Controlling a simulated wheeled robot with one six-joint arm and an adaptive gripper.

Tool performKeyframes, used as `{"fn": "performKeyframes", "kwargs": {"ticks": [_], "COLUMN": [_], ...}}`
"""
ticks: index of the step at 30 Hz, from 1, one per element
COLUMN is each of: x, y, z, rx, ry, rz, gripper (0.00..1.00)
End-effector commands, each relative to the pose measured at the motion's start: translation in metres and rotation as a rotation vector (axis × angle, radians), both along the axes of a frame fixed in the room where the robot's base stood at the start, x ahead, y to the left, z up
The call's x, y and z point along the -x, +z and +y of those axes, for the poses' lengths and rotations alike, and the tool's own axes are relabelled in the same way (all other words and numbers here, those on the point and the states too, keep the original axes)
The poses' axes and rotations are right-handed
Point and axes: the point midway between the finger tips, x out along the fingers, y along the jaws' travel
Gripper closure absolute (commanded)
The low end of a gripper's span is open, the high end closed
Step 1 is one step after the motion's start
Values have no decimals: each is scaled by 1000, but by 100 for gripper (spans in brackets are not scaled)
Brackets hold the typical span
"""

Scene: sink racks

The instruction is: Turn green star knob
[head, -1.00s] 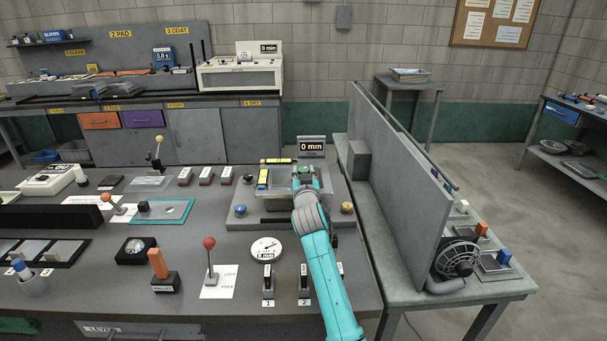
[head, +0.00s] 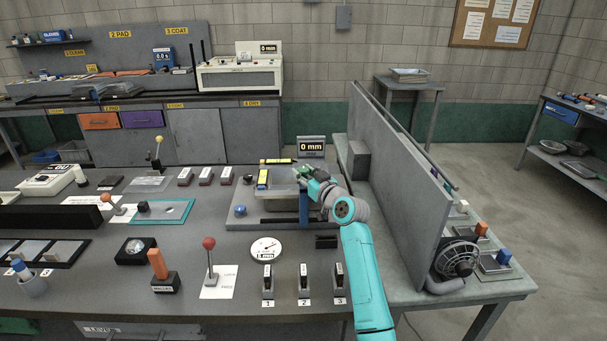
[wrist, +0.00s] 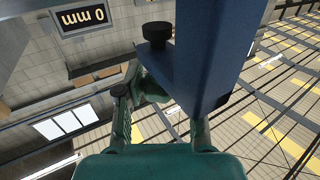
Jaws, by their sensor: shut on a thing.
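My gripper (head: 305,173) is at the top of a blue upright post (head: 303,208) on the grey plate fixture. A small bright green piece shows at the fingertips, where the green star knob appears to be; its star shape cannot be made out. In the wrist view, my gripper (wrist: 160,105) has its fingers close together beside the post (wrist: 208,50), which hides part of the right finger. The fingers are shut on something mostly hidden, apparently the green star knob. A black round knob (wrist: 157,33) stands out from the post.
A display reading 0 mm (head: 311,147) stands behind the fixture. A blue ball knob (head: 240,210) is at its front left. A round dial (head: 265,248) and several switches (head: 304,282) lie in front. A tall grey panel (head: 400,180) stands close on the right.

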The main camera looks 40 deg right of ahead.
Motion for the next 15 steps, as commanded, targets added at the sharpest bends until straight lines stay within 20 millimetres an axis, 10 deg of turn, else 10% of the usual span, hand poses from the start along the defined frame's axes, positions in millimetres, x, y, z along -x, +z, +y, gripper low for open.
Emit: {"fn": "performKeyframes", "kwargs": {"ticks": [15], "x": [0], "y": [-3], "z": [-1], "rx": [-1], "ry": [158], "rz": [5], "gripper": [98]}}
